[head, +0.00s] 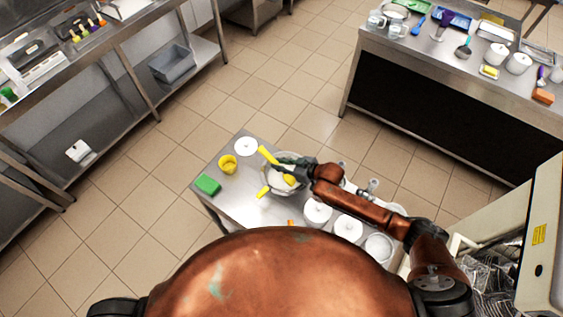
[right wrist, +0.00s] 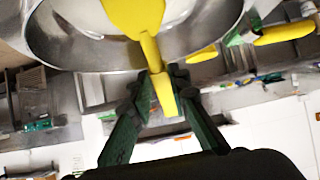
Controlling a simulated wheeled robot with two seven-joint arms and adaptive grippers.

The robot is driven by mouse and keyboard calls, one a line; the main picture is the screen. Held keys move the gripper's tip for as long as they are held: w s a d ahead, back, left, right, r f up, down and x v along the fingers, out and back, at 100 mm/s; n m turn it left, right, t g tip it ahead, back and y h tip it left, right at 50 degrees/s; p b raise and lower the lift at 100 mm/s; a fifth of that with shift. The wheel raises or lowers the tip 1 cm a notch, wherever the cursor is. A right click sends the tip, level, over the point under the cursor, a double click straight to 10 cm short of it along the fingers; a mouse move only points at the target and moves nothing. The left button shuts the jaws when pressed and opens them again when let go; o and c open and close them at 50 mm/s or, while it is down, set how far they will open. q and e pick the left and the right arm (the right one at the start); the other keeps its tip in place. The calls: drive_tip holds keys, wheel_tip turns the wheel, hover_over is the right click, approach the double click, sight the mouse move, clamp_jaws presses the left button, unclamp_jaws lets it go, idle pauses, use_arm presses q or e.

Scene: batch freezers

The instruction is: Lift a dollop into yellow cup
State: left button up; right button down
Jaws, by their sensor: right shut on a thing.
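The yellow cup (head: 228,163) stands upright on the small steel table, left of a metal bowl (head: 269,179) with white stuff in it. My right gripper (head: 302,171) is at the bowl's right side. In the right wrist view, its dark green fingers (right wrist: 160,82) are shut on the handle of a yellow scoop-like tool (right wrist: 137,18), whose broad end is over or in the bowl (right wrist: 75,55). Whether that end carries any white stuff cannot be told. My left gripper is not in view.
A green block (head: 207,185) and a white round lid or dish (head: 246,146) lie near the cup. Another yellow tool (head: 262,192) is at the bowl's front left. White tubs (head: 317,212) stand along the table's right part. A steel counter (head: 450,55) stands behind.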

sight(265, 151)
drive_tip(key=shift+w+a+f+g+h+p, duration=0.25)
drive_tip(key=shift+w+a+h+p, duration=0.3)
drive_tip(key=shift+p, duration=0.3)
drive_tip(key=shift+w+a+r+p, duration=0.1)
drive_tip(key=shift+a+r+p, duration=0.1)
drive_tip(key=shift+r+p, duration=1.4)
drive_tip(key=shift+a+r+p, duration=0.15)
drive_tip(key=shift+r+p, duration=1.1)
drive_tip(key=shift+r, duration=0.65)
drive_tip(key=shift+w+a+r+g, duration=0.1)
drive_tip(key=shift+r+g, duration=0.1)
drive_tip(key=shift+g, duration=0.05)
drive_tip(key=h+p, duration=0.1)
drive_tip(key=w+a+g+h+p, duration=0.1)
drive_tip(key=p, duration=0.1)
drive_tip(key=shift+a+r, duration=0.25)
drive_tip(key=shift+a, duration=0.05)
drive_tip(key=shift+w+a+g+h, duration=0.35)
drive_tip(key=shift+g+h, duration=0.15)
drive_tip(key=shift+h, duration=0.15)
drive_tip(key=shift+f, duration=0.1)
